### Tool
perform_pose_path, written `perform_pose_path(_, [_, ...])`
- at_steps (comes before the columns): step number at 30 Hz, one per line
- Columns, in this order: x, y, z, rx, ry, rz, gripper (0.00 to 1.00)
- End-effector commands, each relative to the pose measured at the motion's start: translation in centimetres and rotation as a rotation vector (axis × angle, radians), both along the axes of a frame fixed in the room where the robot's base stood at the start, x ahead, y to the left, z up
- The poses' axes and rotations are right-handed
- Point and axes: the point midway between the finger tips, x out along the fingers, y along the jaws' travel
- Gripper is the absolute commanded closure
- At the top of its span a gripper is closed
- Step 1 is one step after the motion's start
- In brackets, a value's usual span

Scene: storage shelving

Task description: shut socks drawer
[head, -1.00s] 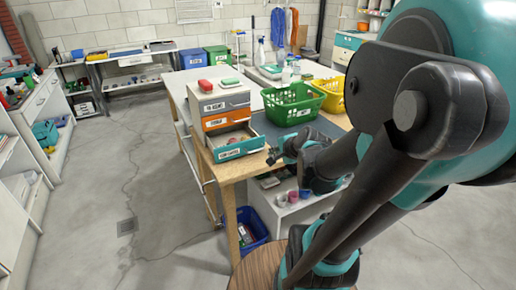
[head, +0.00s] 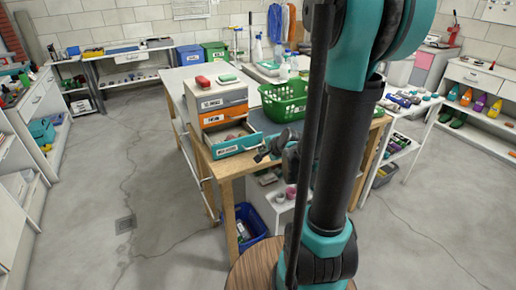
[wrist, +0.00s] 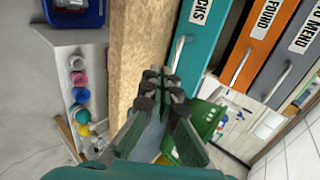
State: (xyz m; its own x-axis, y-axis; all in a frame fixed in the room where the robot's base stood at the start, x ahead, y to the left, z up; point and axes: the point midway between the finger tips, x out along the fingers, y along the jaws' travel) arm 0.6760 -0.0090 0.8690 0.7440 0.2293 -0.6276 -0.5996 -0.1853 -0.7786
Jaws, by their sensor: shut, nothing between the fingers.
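The socks drawer (head: 237,147) is the teal bottom drawer of a small three-drawer unit on the wooden table. It stands partly open, with some contents showing inside. In the wrist view its teal front (wrist: 203,42) carries a label ending in "CKS" and a pale handle (wrist: 178,51). My gripper (head: 260,156) is shut and empty just right of the drawer front in the head view. In the wrist view my gripper's fingertips (wrist: 162,80) are near the drawer front's lower edge. I cannot tell whether they touch it.
Above are the orange drawer (head: 225,117) and grey drawer (head: 223,101), both shut. A green basket (head: 285,104) stands right of the unit. The wooden table's edge (wrist: 137,60) runs close beside my gripper. A blue bin (head: 250,228) is below. The floor at left is clear.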

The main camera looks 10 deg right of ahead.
Motion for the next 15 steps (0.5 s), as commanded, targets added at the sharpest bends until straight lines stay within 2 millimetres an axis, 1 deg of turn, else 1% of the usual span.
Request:
perform_pose_path(1, [0.8,0.3,-0.1,0.001,-0.001,0.002,1.00])
perform_pose_path(6, [2.4,0.7,-0.5,0.000,-0.001,0.001,1.00])
perform_pose_path(9, [2.9,0.9,-0.6,0.001,-0.001,0.001,1.00])
perform_pose_path(15, [3.3,1.0,-0.7,0.000,-0.001,0.000,1.00])
